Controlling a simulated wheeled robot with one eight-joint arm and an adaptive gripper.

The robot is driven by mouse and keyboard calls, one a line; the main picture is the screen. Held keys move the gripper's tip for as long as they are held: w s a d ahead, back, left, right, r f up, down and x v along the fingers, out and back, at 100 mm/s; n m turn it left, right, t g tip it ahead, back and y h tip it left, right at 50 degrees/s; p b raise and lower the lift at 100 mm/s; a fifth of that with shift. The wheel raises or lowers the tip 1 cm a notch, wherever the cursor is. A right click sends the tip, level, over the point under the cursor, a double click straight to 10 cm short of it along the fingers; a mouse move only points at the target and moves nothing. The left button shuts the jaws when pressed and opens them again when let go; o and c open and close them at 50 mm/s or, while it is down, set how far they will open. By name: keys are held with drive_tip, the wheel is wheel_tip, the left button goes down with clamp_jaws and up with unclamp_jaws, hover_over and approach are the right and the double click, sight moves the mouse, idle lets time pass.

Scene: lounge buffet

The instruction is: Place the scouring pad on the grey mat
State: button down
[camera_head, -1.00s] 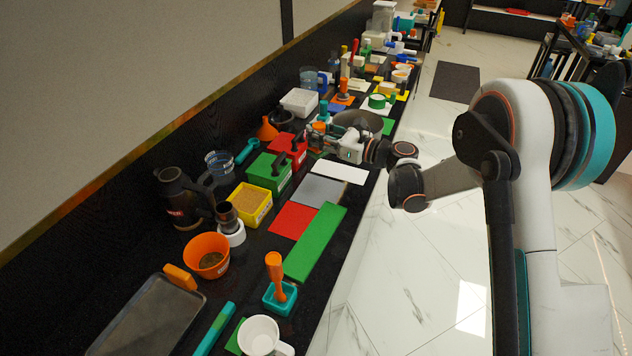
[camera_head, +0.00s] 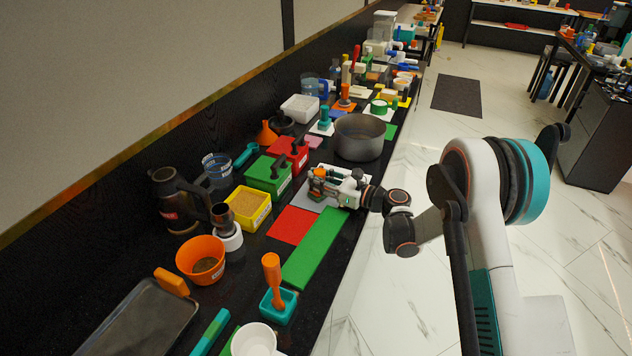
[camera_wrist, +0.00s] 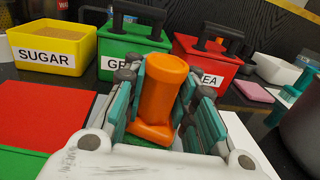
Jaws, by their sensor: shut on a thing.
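The scouring pad (camera_wrist: 163,95) has an upright orange handle with a little green showing beneath it in the wrist view. My gripper (camera_head: 320,180) is shut on its handle, with the teal fingers on either side. In the head view the gripper is over the grey mat (camera_head: 304,199), covering much of it. A strip of grey shows left of the fingers in the wrist view. The pad's underside is hidden, so I cannot tell whether it touches the mat.
A red mat (camera_head: 290,225) and a long green mat (camera_head: 314,248) lie nearer. Yellow sugar (camera_head: 248,206), green (camera_head: 268,174) and red (camera_head: 288,152) canisters stand along the wall side. A large metal pot (camera_head: 359,138) stands beyond the gripper.

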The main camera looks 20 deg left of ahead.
drive_tip(key=shift+f, duration=0.1)
drive_tip(key=c, duration=1.3)
unclamp_jaws()
drive_tip(key=d+p, duration=0.1)
drive_tip(key=d, duration=0.3)
drive_tip(key=s+d+p, duration=0.1)
drive_tip(key=d, duration=0.3)
drive_tip(key=s+d+p, duration=0.1)
drive_tip(key=d, duration=0.2)
drive_tip(key=shift+s+d, duration=0.1)
drive_tip(key=shift+d, duration=0.3)
drive_tip(key=shift+r, duration=0.2)
